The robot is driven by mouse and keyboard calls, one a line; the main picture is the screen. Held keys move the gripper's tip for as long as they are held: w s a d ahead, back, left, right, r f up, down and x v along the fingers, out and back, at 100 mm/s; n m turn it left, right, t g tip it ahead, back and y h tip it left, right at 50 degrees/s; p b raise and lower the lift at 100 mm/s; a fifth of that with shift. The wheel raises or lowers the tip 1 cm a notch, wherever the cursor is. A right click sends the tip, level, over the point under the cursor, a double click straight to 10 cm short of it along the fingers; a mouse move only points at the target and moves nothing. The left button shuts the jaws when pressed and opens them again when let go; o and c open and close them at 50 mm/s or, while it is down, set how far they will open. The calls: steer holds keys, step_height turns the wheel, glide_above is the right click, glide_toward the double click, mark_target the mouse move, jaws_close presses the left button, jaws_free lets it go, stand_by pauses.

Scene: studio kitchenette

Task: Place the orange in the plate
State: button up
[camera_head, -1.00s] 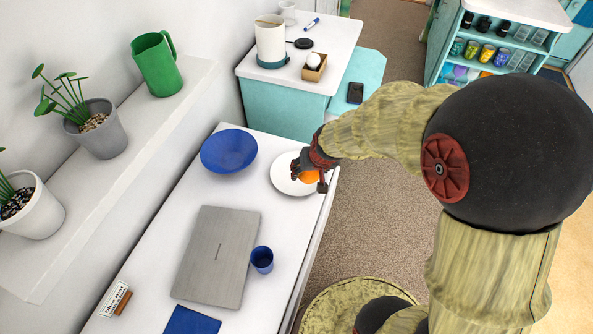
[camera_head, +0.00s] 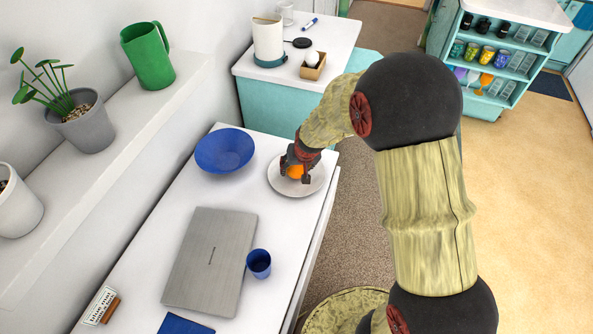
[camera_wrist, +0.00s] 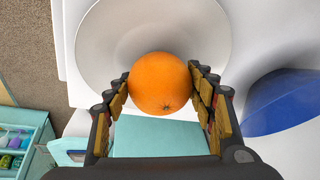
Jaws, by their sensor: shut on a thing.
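The orange (camera_head: 295,172) is between the fingers of my gripper (camera_head: 297,174), which is shut on it. In the wrist view the orange (camera_wrist: 160,82) sits between the two padded fingers, with my gripper (camera_wrist: 162,92) around its sides. The white plate (camera_head: 314,186) lies on the white table, and the orange is over it. The plate (camera_wrist: 110,45) also shows behind the orange in the wrist view. I cannot tell whether the orange touches the plate.
A blue bowl (camera_head: 224,152) stands left of the plate; it also shows in the wrist view (camera_wrist: 285,102). A grey laptop (camera_head: 210,262) and a blue cup (camera_head: 259,263) are nearer on the table. A shelf with a green pitcher (camera_head: 150,57) runs along the left wall.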

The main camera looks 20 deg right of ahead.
steer(key=shift+f, duration=0.2)
steer(key=shift+f, duration=0.1)
steer(key=o, duration=1.2)
steer(key=shift+o, duration=0.4)
